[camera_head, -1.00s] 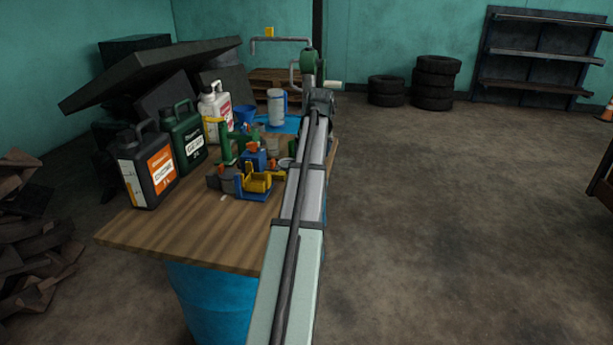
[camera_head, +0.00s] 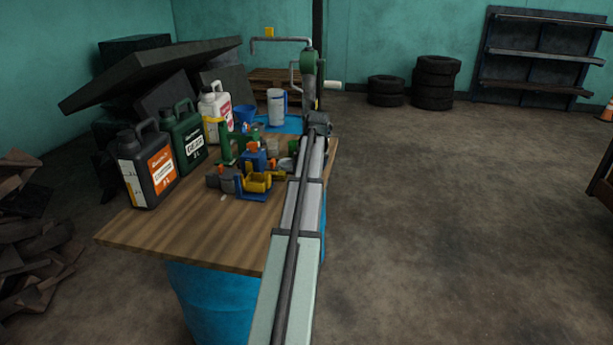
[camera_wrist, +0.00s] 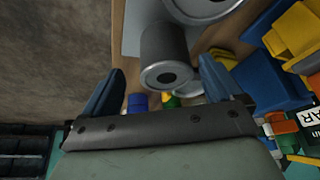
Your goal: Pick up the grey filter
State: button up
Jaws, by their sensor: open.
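The grey filter appears to be the grey cylinder (camera_wrist: 163,45) with a dark round hole in its near end, in the wrist view. It stands in the gap between the fingers of my gripper (camera_wrist: 163,66), which is open with one dark blue finger on each side. I see no finger closed on it; whether either touches it I cannot tell. In the head view I cannot single out the filter among the small parts, and my arm covers part of the table there.
A larger grey round part (camera_wrist: 203,6) lies just beyond the cylinder. Yellow and blue parts (camera_wrist: 292,35) crowd the right of the wrist view. On the wooden table (camera_head: 180,232) stand several jugs, such as the black one (camera_head: 146,170). The table's front is mostly clear.

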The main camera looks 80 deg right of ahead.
jog(key=shift+w+x, duration=0.2)
jog(key=shift+x, duration=0.95)
jog(key=shift+w+x, duration=0.15)
jog(key=shift+x, duration=1)
jog(key=shift+a, duration=0.1)
jog(key=shift+c, duration=0.2)
jog(key=shift+r, duration=0.1)
jog(key=c, duration=1.2)
